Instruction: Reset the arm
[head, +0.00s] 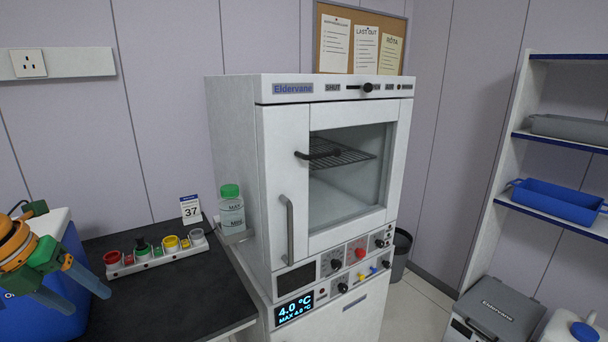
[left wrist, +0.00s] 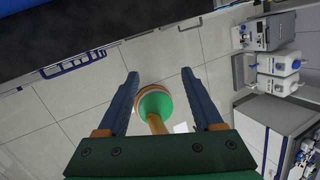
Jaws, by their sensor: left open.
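My left arm comes in at the left edge of the head view, with orange and green parts. My left gripper (head: 90,302) has blue-grey fingers spread apart and pointing down to the right, in front of a blue and white box (head: 72,245) and the dark bench top. In the left wrist view the gripper (left wrist: 160,73) is open, with nothing held between the fingertips. The floor shows beyond them. A round green part with a tan rim shows lower between the fingers; it looks like part of my own body. My right gripper is not in view.
A white cabinet (head: 285,170) with a closed glazed door stands centre. Shelves (head: 548,205) with bins stand right.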

